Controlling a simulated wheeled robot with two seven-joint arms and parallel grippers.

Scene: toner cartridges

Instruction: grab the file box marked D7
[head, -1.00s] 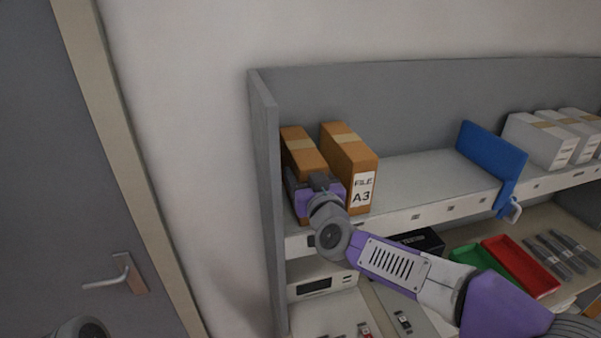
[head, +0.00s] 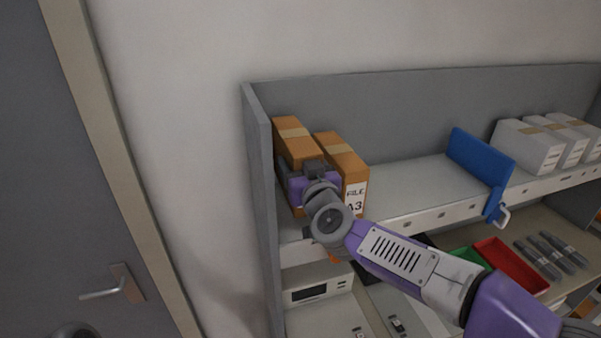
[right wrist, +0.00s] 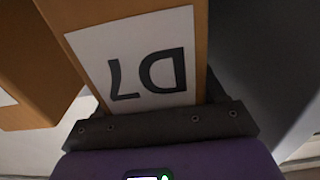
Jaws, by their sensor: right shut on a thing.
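The file box marked D7 (head: 291,134) is an orange-brown box with a tan tape band, at the left end of the upper shelf. Its top stands higher than the A3 box beside it. My right gripper (head: 306,183) is at its front and shut on it, hiding its label in the head view. The right wrist view shows the white D7 label (right wrist: 140,65) upside down, just above the dark gripper jaw (right wrist: 160,122). My left gripper is not in view.
The file box marked A3 (head: 343,160) stands close to the right of D7. The grey side panel (head: 258,170) is close on the left. A blue divider (head: 478,160) and white boxes (head: 528,145) stand further right, with clear shelf between.

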